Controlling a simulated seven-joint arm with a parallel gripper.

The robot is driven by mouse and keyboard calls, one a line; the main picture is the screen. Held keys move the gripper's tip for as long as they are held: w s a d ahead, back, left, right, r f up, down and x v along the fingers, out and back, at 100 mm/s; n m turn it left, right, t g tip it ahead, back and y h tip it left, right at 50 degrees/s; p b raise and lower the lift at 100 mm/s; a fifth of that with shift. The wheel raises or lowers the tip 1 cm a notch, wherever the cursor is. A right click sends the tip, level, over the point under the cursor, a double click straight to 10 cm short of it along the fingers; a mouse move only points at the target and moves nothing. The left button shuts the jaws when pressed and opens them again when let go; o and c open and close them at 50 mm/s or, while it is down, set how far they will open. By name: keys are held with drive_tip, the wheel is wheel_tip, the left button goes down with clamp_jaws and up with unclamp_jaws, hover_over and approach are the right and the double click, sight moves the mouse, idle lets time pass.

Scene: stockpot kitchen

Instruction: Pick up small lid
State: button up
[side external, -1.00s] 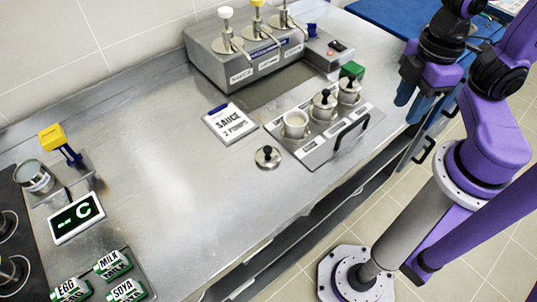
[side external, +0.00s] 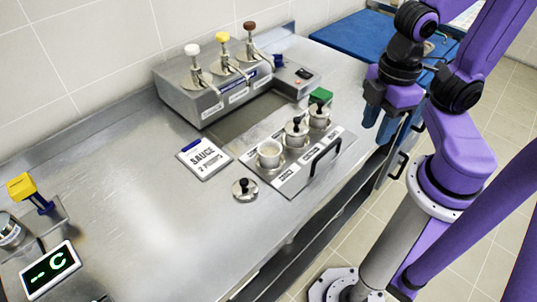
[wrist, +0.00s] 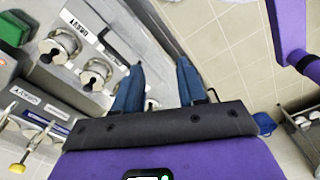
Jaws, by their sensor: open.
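The small lid (side external: 245,189) is a round metal lid with a black knob. It lies on the steel counter, just left of the tray (side external: 282,188) that holds three metal pots. The leftmost pot (side external: 269,153) is uncovered; the other two, the middle pot (side external: 296,131) and the right pot (side external: 319,114), have lids with black knobs. My gripper (side external: 378,132) is open and empty, to the right of the tray near the counter's front edge. In the wrist view its two blue fingers (wrist: 160,75) are spread apart.
A pump dispenser (side external: 215,88) stands behind the tray by the wall. A sauce sign (side external: 204,158) lies left of the pots, and a green block (side external: 320,96) sits behind them. A tray handle (side external: 325,158) rises at the front.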

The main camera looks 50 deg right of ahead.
drive_tip(key=o, duration=0.9)
drive_tip(key=m, duration=2.2)
hover_over(244, 181)
drive_tip(key=f, duration=1.1)
drive_tip(key=shift+s+d+f, duration=0.15)
drive_tip(key=shift+d+f, duration=0.1)
drive_tip(key=shift+f, duration=0.15)
drive_tip(key=shift+a+f, duration=0.2)
drive_tip(key=shift+f, duration=2.6)
